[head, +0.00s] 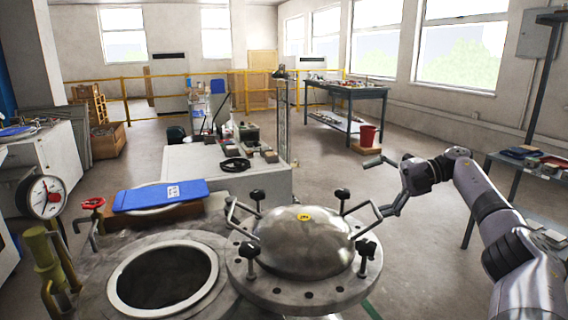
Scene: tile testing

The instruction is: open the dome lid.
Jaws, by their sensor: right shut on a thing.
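The dome lid (303,240) is a shiny metal dome with a yellow mark on top, set on a wide flange with black-knobbed clamps around it. It lies to the right of a round dark opening (165,277) with a pale rim, and that opening is uncovered. A bent metal handle bar (363,217) stands out from the lid's right side. My right gripper (386,208) is at the outer end of this bar and shut on it; the exact finger contact is small and hard to see. My left gripper is not in view.
A blue clipboard-like item (160,195) lies behind the opening. A red valve (92,204) and a dial gauge (46,197) stand at the left. A pale bench (205,165) is behind, a dark shelf (520,175) at the right. Open floor lies behind my right arm.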

